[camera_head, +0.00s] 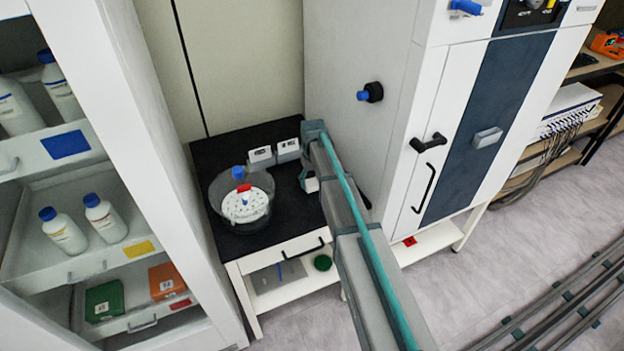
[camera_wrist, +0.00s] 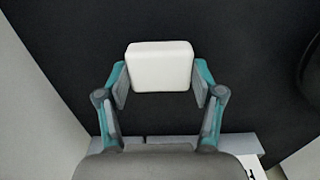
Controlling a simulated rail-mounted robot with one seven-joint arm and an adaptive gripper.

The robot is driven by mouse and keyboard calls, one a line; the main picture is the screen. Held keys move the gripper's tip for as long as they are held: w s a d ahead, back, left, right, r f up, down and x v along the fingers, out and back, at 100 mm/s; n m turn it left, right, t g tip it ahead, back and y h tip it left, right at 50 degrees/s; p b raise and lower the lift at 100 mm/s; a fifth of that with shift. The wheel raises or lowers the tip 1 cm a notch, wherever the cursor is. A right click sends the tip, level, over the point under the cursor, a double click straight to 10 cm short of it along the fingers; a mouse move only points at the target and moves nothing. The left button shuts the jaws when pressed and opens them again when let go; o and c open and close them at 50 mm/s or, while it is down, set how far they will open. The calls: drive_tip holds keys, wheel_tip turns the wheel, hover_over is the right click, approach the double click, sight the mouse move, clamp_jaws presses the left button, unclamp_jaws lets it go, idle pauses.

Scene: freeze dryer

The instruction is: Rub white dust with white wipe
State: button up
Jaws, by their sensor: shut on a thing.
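A white wipe (camera_wrist: 160,65), a thick block with rounded corners, sits between the fingers of my gripper (camera_wrist: 159,87) in the wrist view. My gripper is shut on it, with one finger against each side. Behind the wipe is the black top of a low table, which also shows in the head view (camera_head: 285,218). I cannot tell whether the wipe touches this top. In the head view my arm reaches over the table's right part and mostly hides my gripper. I can make out no white dust in either view.
A round clear vessel (camera_head: 214,190) with a white perforated plate stands on the table's left part. Two small white labelled boxes (camera_head: 261,155) (camera_head: 287,148) stand at its back. A tall white cabinet (camera_head: 345,50) rises to the right, and shelves with bottles (camera_head: 63,232) stand left.

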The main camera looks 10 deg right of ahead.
drive_tip(key=shift+s+d, duration=0.35)
drive_tip(key=shift+s, duration=1.05)
drive_tip(key=shift+s+d, duration=0.35)
drive_tip(key=shift+s, duration=1.05)
drive_tip(key=shift+s+d, duration=0.35)
drive_tip(key=shift+s, duration=1.05)
drive_tip(key=shift+s+d+r, duration=0.1)
drive_tip(key=shift+r, duration=0.15)
wheel_tip(320, 180, up, 8)
drive_tip(key=p, duration=0.4)
drive_tip(key=shift+f, duration=0.2)
